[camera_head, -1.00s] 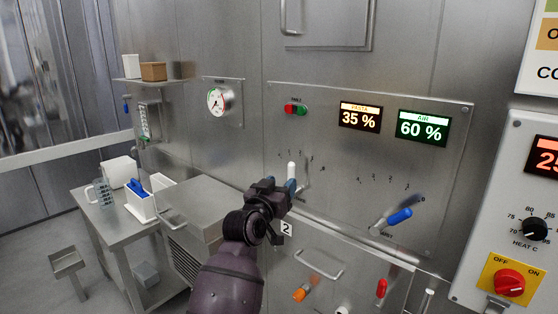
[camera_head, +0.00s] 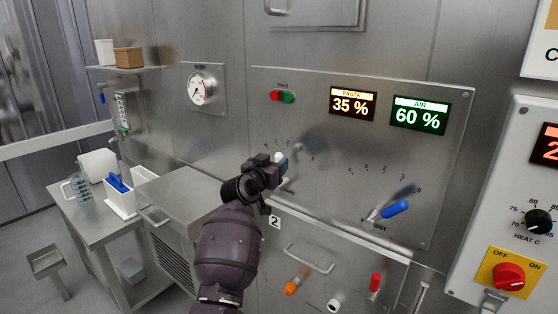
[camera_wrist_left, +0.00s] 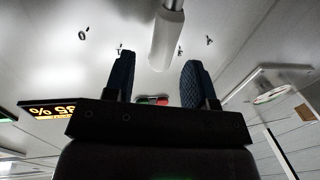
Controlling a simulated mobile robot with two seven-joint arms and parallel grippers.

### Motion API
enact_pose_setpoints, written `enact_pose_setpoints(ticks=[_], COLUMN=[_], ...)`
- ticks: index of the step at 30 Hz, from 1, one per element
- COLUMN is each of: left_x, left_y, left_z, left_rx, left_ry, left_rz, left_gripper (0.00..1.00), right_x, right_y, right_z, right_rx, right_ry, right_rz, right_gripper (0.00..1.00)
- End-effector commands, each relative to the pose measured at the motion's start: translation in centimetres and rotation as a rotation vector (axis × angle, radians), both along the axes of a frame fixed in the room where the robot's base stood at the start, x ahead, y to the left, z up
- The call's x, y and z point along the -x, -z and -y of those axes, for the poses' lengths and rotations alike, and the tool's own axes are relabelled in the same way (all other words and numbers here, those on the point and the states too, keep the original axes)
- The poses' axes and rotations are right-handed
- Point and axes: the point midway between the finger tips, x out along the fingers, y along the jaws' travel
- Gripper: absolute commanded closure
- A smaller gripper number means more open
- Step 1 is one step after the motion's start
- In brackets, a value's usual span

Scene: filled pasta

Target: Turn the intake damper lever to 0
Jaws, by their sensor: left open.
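A lever with a white handle (camera_head: 283,157) stands out from the steel panel (camera_head: 335,140), below the red and green buttons. Its label is too small to read. My left gripper (camera_head: 275,163) is at this lever, and hides part of it. In the left wrist view the white handle (camera_wrist_left: 166,38) appears between the two blue fingertips of the open gripper (camera_wrist_left: 157,75), with a gap beside each. Small scale marks lie on the panel around it. A second lever with a blue handle (camera_head: 396,208) leans right, near its scale's 0 mark. My right gripper is not in view.
Displays above the levers read pasta 35 % (camera_head: 352,103) and air 60 % (camera_head: 420,115). Below are a hatch handle (camera_head: 308,258), an orange knob (camera_head: 292,286) and a red handle (camera_head: 375,282). A steel table (camera_head: 85,215) stands at the left. The panel between the levers is clear.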

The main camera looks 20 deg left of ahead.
Motion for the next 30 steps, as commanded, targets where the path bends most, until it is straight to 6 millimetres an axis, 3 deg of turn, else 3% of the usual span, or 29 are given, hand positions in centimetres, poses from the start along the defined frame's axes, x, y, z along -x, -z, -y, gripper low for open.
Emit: enact_pose_setpoints(ticks=[9, 21, 30], left_x=[-3.0, -3.4, -3.4], left_y=[0.1, 0.0, 0.0], left_z=[0.5, 0.5, 0.5], left_rx=[0.001, 0.001, 0.001], left_ry=[0.001, 0.0, 0.0], left_rz=[-0.001, 0.0, 0.0], left_gripper=[0.49, 0.51, 0.97], right_x=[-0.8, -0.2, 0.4], right_y=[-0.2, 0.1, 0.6], right_z=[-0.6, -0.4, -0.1], right_rx=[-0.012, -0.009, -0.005], right_ry=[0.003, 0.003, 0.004], right_rz=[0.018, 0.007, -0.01], right_gripper=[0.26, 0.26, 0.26])
